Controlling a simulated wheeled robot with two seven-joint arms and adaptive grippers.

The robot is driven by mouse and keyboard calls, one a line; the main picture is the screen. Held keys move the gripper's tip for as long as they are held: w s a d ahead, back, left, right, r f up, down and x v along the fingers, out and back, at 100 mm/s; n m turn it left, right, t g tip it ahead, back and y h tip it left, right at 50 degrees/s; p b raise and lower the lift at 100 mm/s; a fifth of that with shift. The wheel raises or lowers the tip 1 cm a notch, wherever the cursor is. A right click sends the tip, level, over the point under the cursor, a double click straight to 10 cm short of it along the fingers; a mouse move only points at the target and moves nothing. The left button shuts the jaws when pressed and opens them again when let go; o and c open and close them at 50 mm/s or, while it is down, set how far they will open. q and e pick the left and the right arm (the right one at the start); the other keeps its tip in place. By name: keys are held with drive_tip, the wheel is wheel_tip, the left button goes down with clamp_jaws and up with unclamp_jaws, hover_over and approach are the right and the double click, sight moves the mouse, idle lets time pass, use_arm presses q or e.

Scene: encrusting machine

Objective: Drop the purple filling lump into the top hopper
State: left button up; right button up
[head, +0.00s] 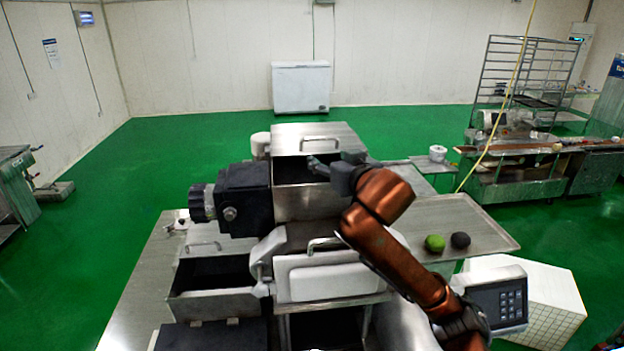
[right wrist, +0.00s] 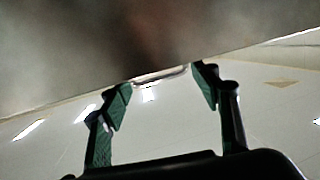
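The top hopper (head: 308,202) is a metal box on top of the machine. Its opening looks dark, and a metal lid (head: 290,135) with a handle stands behind it. My right gripper (head: 318,165) is at the hopper's opening, in front of the lid. In the right wrist view its fingers (right wrist: 162,95) are apart, with a metal panel and its handle (right wrist: 160,75) beyond them and nothing held. A dark lump (head: 460,240), likely the purple filling, lies on the side tray (head: 490,232). My left gripper is out of view.
A green lump (head: 434,242) lies beside the dark lump. A lower open bin (head: 210,303) is at the machine's left. A keypad panel (head: 500,303) and a white tiled box (head: 550,308) are at lower right. The tray's right part is clear.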

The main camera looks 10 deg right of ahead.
drive_tip(key=shift+o, duration=0.4)
drive_tip(key=shift+w+a+f, duration=0.1)
drive_tip(key=shift+w+f, duration=0.2)
drive_tip(key=shift+w, duration=0.25)
drive_tip(key=shift+w+f, duration=0.25)
drive_tip(key=shift+w, duration=0.3)
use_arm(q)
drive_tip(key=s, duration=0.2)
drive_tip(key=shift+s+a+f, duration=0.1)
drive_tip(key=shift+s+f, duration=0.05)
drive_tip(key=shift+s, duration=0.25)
use_arm(e)
drive_tip(key=v, duration=1.2)
drive_tip(key=shift+r, duration=0.1)
